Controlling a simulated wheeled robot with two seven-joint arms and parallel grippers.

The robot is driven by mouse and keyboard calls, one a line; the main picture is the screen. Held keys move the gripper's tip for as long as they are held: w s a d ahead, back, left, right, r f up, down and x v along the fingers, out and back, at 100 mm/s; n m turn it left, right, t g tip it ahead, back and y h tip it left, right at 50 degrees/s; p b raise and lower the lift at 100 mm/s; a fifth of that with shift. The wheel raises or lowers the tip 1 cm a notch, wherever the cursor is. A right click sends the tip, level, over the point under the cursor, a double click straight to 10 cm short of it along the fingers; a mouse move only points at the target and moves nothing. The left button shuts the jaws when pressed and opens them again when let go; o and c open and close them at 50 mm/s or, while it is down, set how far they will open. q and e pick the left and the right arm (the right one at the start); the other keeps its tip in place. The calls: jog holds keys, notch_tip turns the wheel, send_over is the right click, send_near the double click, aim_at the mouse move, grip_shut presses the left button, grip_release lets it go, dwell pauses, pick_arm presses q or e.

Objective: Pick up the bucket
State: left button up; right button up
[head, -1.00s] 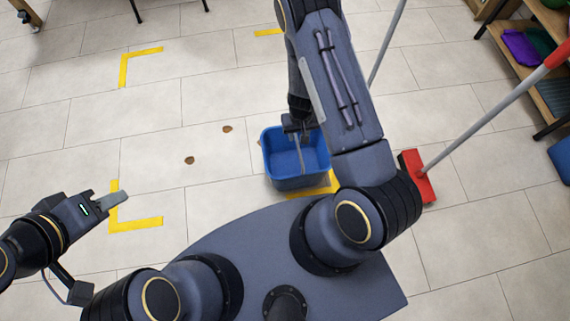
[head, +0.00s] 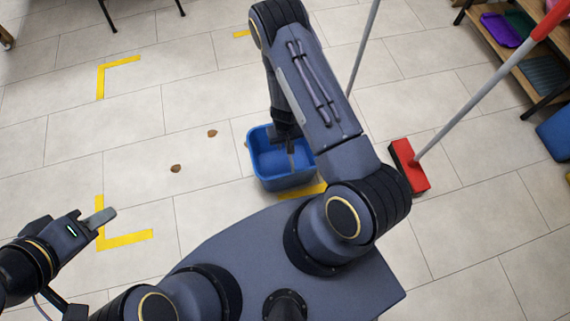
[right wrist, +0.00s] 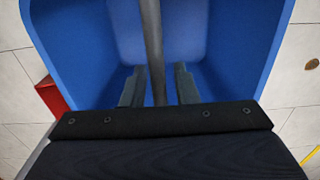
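The blue bucket (head: 268,178) stands on the tiled floor just in front of my base in the head view. It fills the upper right wrist view (right wrist: 215,35) too. Its grey handle (right wrist: 152,45) stands up across the bucket's middle. My right gripper (head: 289,146) points down into the bucket's mouth. In the right wrist view, its two fingers (right wrist: 160,88) are apart, one on each side of the handle, with a gap visible on the right side. My left gripper (head: 106,217) is away at the lower left over the floor, holding nothing visible; its finger gap cannot be made out.
A red broom (head: 410,168) with a long grey pole stands right of the bucket. Another grey pole (head: 362,45) rises behind it. Shelves (head: 515,60) stand at the upper right. Yellow corner marks (head: 120,240) and brown spots (head: 176,168) lie on otherwise clear floor at left.

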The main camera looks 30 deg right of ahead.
grip_shut()
dwell(1.2)
